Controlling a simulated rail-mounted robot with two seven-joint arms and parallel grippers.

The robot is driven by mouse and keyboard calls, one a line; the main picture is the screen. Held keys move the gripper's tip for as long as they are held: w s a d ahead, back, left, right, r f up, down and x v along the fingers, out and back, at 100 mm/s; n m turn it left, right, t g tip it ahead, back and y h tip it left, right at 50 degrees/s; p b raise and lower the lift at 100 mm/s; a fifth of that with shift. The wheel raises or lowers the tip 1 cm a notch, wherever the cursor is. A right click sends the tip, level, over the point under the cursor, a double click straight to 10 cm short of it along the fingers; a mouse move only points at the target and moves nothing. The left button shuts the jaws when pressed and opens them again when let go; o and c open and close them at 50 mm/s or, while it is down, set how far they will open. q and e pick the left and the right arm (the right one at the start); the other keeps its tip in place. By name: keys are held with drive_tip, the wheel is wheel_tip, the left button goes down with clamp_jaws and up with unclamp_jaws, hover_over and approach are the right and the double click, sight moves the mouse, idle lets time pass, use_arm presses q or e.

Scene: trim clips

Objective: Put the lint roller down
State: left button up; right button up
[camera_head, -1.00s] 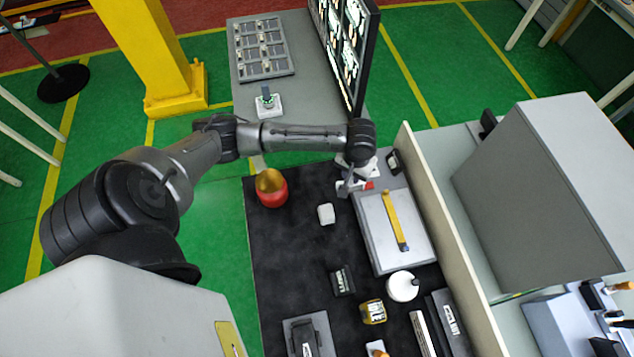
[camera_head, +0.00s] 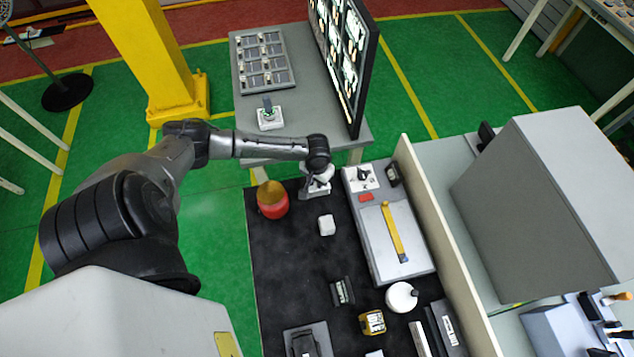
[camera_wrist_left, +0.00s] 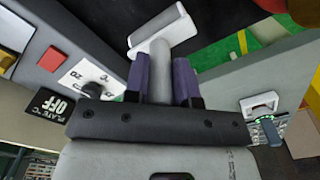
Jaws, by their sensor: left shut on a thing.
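The lint roller has a white cylindrical head (camera_wrist_left: 160,28) and a grey handle, seen in the left wrist view. My left gripper (camera_wrist_left: 161,72) is shut on the handle, one purple finger on each side. In the head view my left gripper (camera_head: 318,175) is at the far end of the black mat (camera_head: 285,270), with the pale roller (camera_head: 314,190) below it. The roller head is over or on the mat; I cannot tell whether it touches. The wrist hides part of the roller. My right gripper is not in view.
A grey hot plate (camera_head: 385,235) with a yellow bar (camera_head: 393,232) stands right of the gripper. A red and gold round object (camera_head: 272,200) is to the left. A white block (camera_head: 326,225) lies nearer. The mat's left middle is bare.

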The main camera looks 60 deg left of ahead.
use_arm(q)
drive_tip(key=shift+f, duration=1.3)
drive_tip(key=shift+f, duration=0.15)
drive_tip(key=o, duration=0.9)
